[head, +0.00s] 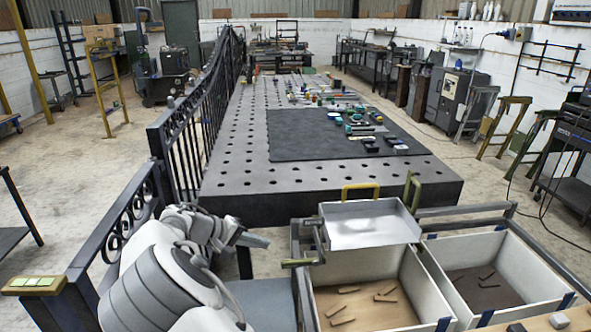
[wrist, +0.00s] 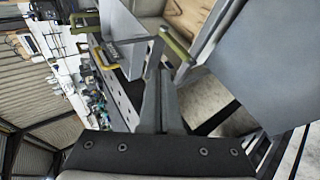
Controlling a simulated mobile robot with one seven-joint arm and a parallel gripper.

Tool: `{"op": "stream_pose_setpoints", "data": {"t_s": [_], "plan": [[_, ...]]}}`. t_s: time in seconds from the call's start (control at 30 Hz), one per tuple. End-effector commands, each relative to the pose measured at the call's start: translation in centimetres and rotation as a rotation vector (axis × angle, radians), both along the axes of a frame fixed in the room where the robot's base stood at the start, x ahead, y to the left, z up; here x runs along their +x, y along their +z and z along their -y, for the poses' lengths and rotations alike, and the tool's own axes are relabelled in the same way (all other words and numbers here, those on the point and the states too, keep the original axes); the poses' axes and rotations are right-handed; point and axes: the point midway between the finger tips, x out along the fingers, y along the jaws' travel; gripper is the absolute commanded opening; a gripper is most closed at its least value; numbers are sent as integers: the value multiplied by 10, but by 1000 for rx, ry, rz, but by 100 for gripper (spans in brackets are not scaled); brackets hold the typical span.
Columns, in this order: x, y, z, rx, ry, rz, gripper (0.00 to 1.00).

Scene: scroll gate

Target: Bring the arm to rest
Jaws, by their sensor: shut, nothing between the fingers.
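My arm reaches up from the bottom left of the head view, folded beside the cart. My gripper (head: 262,241) is at its end, in the air, pointing right, left of the tray on the cart. In the wrist view my gripper (wrist: 162,78) shows as grey fingers together, with nothing between them. No object is in its grasp.
A metal tray (head: 370,226) with green and yellow handles sits above white bins (head: 430,275) holding small wooden pieces. A perforated welding table (head: 240,180) with a dark mat (head: 300,150) lies beyond. A black scroll gate (head: 188,150) stands along its left side.

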Motion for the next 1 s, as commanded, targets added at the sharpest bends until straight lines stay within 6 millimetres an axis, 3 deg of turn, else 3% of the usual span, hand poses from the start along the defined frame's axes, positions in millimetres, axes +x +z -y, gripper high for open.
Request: {"op": "stream_pose_setpoints", "data": {"t_s": [0.23,0.47,0.7,1.0], "plan": [[-4,45,72,174,-142,-86,0],[-31,91,139,382,-253,-161,0],[-74,139,193,586,-318,-192,0],[-144,194,240,797,-337,-163,0]]}}
